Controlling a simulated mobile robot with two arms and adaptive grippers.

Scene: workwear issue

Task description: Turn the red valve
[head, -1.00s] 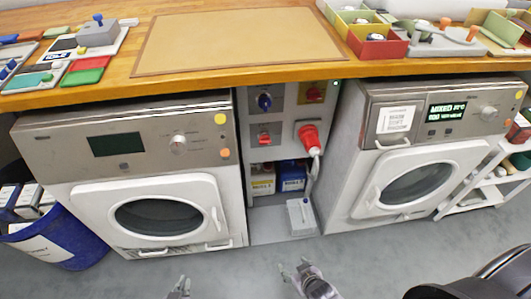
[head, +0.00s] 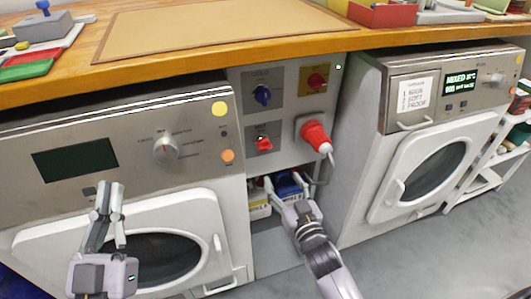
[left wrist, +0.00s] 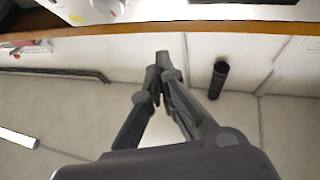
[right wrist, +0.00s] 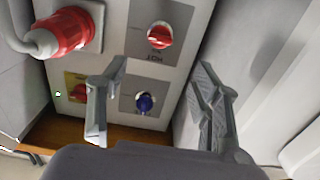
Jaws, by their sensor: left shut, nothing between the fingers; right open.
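The red valve (head: 264,143) is a small red handle on a grey plate, low on the left of the panel between the two machines. It also shows in the right wrist view (right wrist: 160,35), on a plate lettered HOT. My right gripper (head: 285,184) is open and empty, below the red valve and in front of the panel's lower part. In the right wrist view the valve lies beyond the gap between its fingers (right wrist: 160,80), not touched. My left gripper (head: 110,205) is shut and empty, in front of the left machine.
A blue valve (head: 263,95) sits above the red one. A red knob on a yellow plate (head: 318,80) and a red plug with a grey cable (head: 315,134) are to the right. Machines stand either side (head: 70,160) (head: 440,165). The wooden worktop (head: 215,60) overhangs the panel.

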